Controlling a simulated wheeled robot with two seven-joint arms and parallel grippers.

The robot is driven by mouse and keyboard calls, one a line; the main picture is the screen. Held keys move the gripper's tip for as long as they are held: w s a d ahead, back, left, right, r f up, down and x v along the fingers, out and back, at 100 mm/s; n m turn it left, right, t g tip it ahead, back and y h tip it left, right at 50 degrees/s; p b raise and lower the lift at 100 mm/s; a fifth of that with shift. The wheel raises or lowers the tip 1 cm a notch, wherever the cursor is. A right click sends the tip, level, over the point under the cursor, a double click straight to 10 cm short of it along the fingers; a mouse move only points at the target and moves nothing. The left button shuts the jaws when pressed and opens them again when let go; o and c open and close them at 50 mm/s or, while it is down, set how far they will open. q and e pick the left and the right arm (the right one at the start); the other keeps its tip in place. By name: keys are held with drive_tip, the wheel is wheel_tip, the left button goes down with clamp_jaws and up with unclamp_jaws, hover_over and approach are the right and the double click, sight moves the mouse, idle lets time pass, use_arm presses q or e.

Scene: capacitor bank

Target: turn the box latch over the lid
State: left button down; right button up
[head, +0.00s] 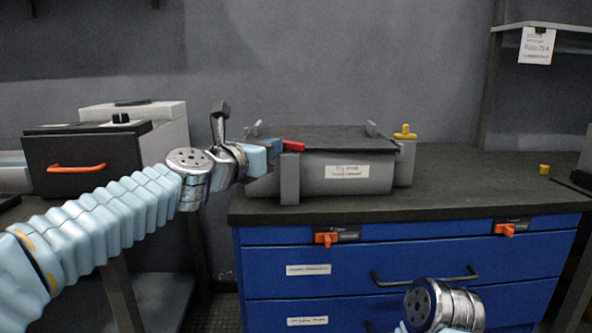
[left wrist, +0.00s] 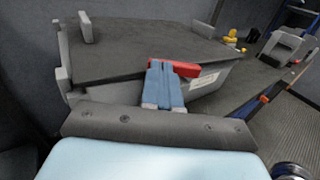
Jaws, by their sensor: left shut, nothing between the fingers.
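The grey box (head: 345,184) stands on the dark bench top, with its flat dark lid (head: 335,138) lying on it; the lid also shows in the left wrist view (left wrist: 130,52). The red latch (head: 293,146) is at the lid's front left edge, above a grey post, and shows in the left wrist view (left wrist: 185,68). My left gripper (head: 276,147) is shut and empty, its blue fingertips (left wrist: 166,66) right beside the latch. They partly hide it, and I cannot tell whether they touch it. My right gripper is out of view.
A yellow knob (head: 404,132) stands at the box's right, and a small yellow piece (head: 544,169) lies farther right. The bench top (head: 470,180) between them is clear. Blue drawers (head: 420,262) are below. A dark unit with an orange handle (head: 76,168) stands left.

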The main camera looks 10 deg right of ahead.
use_arm(q)
drive_tip(key=m+g+h, duration=0.2)
drive_tip(key=shift+w+a+g, duration=0.1)
drive_tip(key=shift+w+g, duration=0.2)
drive_tip(key=shift+w, duration=0.1)
drive_tip(key=shift+h, duration=0.3)
